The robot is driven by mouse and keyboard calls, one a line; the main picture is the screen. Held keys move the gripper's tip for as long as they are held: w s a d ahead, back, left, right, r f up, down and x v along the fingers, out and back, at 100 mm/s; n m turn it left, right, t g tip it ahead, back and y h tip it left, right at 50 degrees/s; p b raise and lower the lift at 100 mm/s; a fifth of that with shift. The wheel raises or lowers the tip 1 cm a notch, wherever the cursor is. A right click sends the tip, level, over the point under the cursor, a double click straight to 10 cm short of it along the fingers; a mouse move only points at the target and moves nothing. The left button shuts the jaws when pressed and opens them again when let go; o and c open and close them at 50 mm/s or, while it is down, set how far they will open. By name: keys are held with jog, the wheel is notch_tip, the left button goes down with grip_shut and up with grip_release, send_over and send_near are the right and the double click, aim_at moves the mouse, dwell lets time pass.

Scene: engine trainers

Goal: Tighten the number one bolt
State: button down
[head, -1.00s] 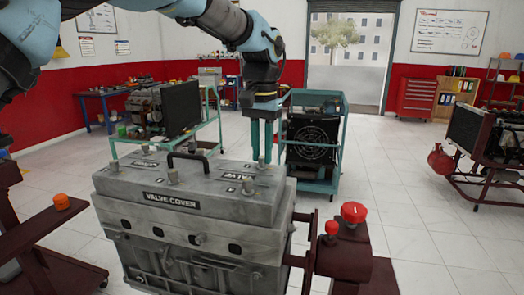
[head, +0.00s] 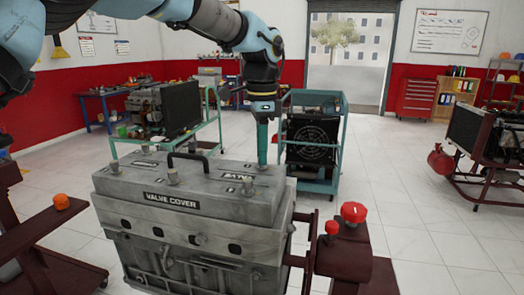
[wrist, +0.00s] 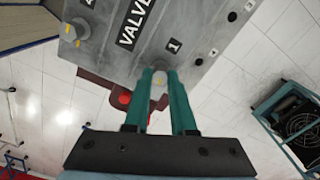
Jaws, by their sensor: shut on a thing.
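The grey valve cover (head: 215,196) sits on top of the engine, with several bolts standing up from it. The number one bolt (wrist: 159,78) is beside the "1" label (wrist: 173,46) in the wrist view. My gripper (head: 262,161) points straight down at the cover's far right corner in the head view. In the wrist view its two teal fingers (wrist: 160,72) are shut on the bolt, one on each side. In the head view the fingers hide most of this bolt. Another bolt (wrist: 70,32) stands near the "2" label in the wrist view.
A black handle (head: 187,160) rises from the cover. Red knobs (head: 354,212) stand on the engine stand at right, and an orange one (head: 61,201) at left. A teal cart with a radiator (head: 313,140) stands behind.

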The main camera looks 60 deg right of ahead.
jog(key=m, duration=0.4)
jog(key=shift+m, duration=0.3)
dwell(0.3)
jog(key=c, duration=0.7)
grip_release()
jog(key=shift+c, duration=0.2)
notch_tip(320, 180, up, 11)
jog(key=b, duration=0.2)
jog(key=shift+f, duration=0.1)
